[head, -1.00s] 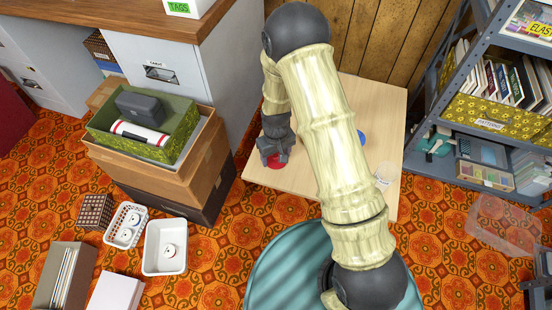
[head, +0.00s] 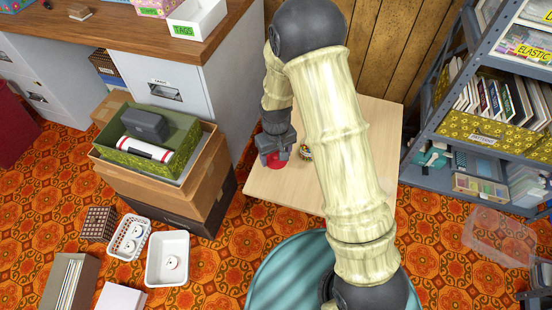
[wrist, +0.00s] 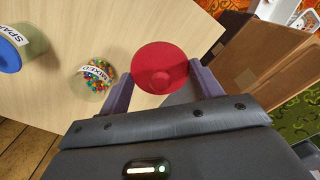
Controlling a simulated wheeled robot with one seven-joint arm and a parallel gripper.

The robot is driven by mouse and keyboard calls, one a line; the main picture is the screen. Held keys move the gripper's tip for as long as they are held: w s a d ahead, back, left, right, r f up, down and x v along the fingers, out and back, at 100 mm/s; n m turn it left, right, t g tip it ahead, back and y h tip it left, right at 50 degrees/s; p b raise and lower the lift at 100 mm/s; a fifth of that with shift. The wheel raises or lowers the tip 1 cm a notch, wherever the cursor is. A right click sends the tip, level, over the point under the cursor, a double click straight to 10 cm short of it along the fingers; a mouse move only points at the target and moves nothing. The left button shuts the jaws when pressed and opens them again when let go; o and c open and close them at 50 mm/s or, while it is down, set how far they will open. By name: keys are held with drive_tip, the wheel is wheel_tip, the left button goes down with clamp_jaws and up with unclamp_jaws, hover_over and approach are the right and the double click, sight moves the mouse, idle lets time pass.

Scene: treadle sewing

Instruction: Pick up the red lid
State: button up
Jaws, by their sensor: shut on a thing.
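The red lid (wrist: 160,70) is round with a small knob on top. It sits between the two fingers of my gripper (wrist: 162,86) in the wrist view, with a finger against each side. In the head view, the red lid (head: 277,162) shows just below my gripper (head: 273,157), over the left part of the light wooden table (head: 270,190). I cannot tell whether the lid touches the tabletop.
A clear jar of coloured beads labelled MIXED (wrist: 98,75) stands close beside the lid. A blue-lidded jar (wrist: 12,52) is farther left in the wrist view. Stacked boxes (head: 190,180) stand left of the table, a shelf (head: 450,180) right.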

drive_tip(key=shift+r, duration=0.15)
idle(0.4)
drive_tip(key=w+d+m, duration=0.2)
drive_tip(key=d, duration=0.4)
drive_tip(key=w+d+r+m, duration=0.1)
drive_tip(key=w+d+m, duration=0.1)
drive_tip(key=d, duration=0.5)
drive_tip(key=shift+d+r+m, duration=0.25)
drive_tip(key=shift+d+m, duration=0.05)
drive_tip(key=shift+m, duration=0.2)
drive_tip(key=shift+w, duration=0.1)
drive_tip(key=shift+a, duration=0.45)
drive_tip(key=shift+f, duration=0.1)
